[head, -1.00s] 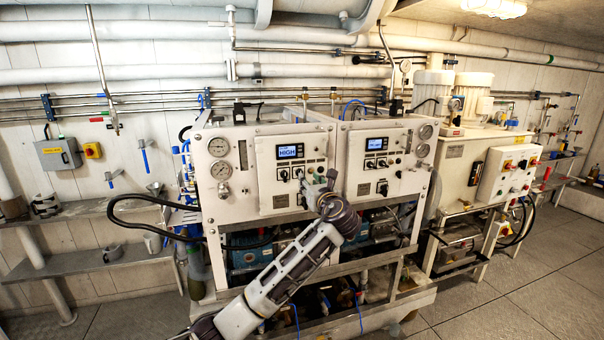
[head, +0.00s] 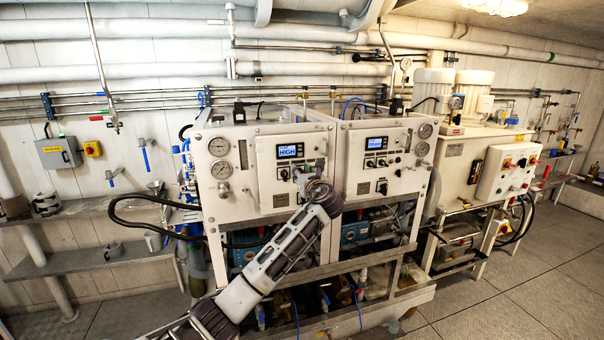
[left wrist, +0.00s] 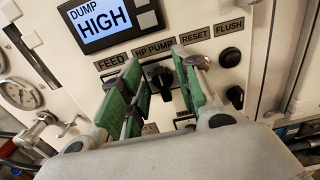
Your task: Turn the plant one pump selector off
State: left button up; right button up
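The plant one panel (head: 290,160) is the left white panel, with a lit display reading DUMP HIGH (left wrist: 106,18). Its black HP PUMP selector (left wrist: 160,78) sits below the label, between FEED and RESET. My left gripper (left wrist: 156,76) is open in front of the panel, its green-padded fingers on either side of the selector. I cannot tell whether either finger touches it. In the head view my left gripper (head: 308,178) covers the right part of this panel. The knob under FEED is hidden behind the left finger. My right gripper is in neither view.
A black FLUSH knob (left wrist: 235,96) and a button above it lie right of the fingers. Pressure gauges (head: 219,158) are left of the panel. A similar second panel (head: 378,163) stands to the right. A black hose (head: 135,222) loops at the left.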

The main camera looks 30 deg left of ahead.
pick_arm(q)
grip_shut()
dwell(0.5)
jog(key=shift+n, duration=0.4)
jog(key=n, duration=0.7)
jog(key=n+b, duration=0.1)
jog(key=n, duration=0.3)
jog(key=shift+s+a+f, duration=0.35)
jog(key=shift+s+f, duration=0.05)
